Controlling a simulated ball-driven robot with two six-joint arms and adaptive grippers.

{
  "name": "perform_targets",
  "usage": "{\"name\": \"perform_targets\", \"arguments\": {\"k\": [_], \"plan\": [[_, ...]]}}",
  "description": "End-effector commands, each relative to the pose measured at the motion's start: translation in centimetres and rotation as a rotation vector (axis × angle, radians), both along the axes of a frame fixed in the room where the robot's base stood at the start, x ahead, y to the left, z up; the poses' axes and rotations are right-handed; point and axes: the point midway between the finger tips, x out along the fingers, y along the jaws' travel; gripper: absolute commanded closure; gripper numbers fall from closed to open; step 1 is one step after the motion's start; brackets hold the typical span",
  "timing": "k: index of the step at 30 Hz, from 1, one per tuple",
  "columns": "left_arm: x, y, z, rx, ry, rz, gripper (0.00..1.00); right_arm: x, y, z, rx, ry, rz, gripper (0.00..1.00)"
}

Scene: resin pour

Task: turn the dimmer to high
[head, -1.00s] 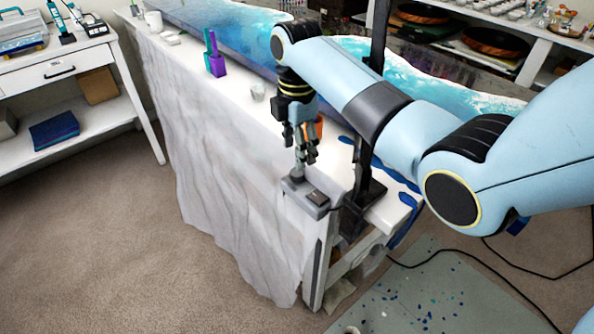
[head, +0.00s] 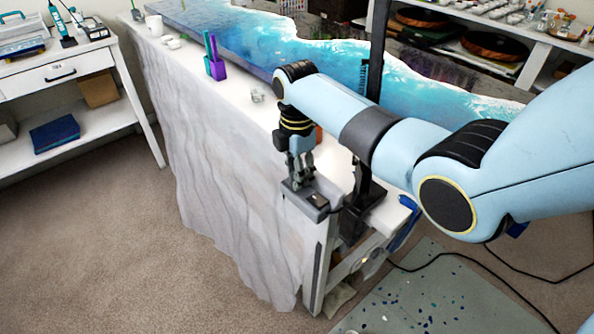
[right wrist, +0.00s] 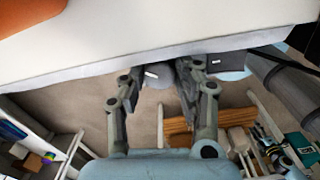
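The dimmer, a grey box (head: 312,203), sits at the table's near corner, with a cable at its right. In the right wrist view its dark body (right wrist: 228,66) shows behind the fingers, and its grey round knob (right wrist: 158,76) with a white mark lies between the fingertips. My right gripper (head: 300,180) points down over the dimmer. In the right wrist view the fingertips (right wrist: 159,74) stand close on both sides of the knob and seem shut on it. The fingers hide much of the knob in the head view. My left gripper is not in view.
A black stand (head: 357,205) rises just right of the dimmer. An orange cup (head: 319,135) is behind my right gripper. A purple holder (head: 215,69) and a small clear cup (head: 257,95) stand further along the white-draped table (head: 215,165). A blue resin slab (head: 300,50) lies behind.

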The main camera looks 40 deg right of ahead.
Motion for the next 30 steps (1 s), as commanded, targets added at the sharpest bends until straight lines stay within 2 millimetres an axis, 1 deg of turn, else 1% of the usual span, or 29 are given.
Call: {"name": "perform_targets", "arguments": {"k": [1,4,8,12,16,20,28,29,30], "plan": [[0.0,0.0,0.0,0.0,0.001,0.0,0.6,0.0,0.0,0.0,0.0,0.001,0.0,0.87],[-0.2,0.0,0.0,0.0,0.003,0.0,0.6,0.0,0.0,0.0,0.0,0.001,0.0,1.0],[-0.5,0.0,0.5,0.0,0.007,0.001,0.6,0.0,0.0,0.2,0.001,0.002,-0.03,1.0],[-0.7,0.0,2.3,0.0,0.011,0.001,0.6,0.0,0.0,0.5,0.001,0.004,-0.187,1.0],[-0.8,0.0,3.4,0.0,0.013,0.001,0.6,0.0,0.0,0.4,0.001,0.003,-0.335,1.0],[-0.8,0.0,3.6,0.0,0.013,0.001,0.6,0.0,0.0,0.1,0.001,0.002,-0.405,1.0],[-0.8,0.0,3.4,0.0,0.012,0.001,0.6,0.0,0.0,0.0,0.001,0.001,-0.411,1.0],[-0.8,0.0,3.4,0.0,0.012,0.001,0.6,0.0,0.0,0.0,0.001,0.001,-0.411,0.64],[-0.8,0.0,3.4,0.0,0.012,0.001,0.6,0.0,0.0,0.0,0.001,0.001,-0.41,0.59]]}}
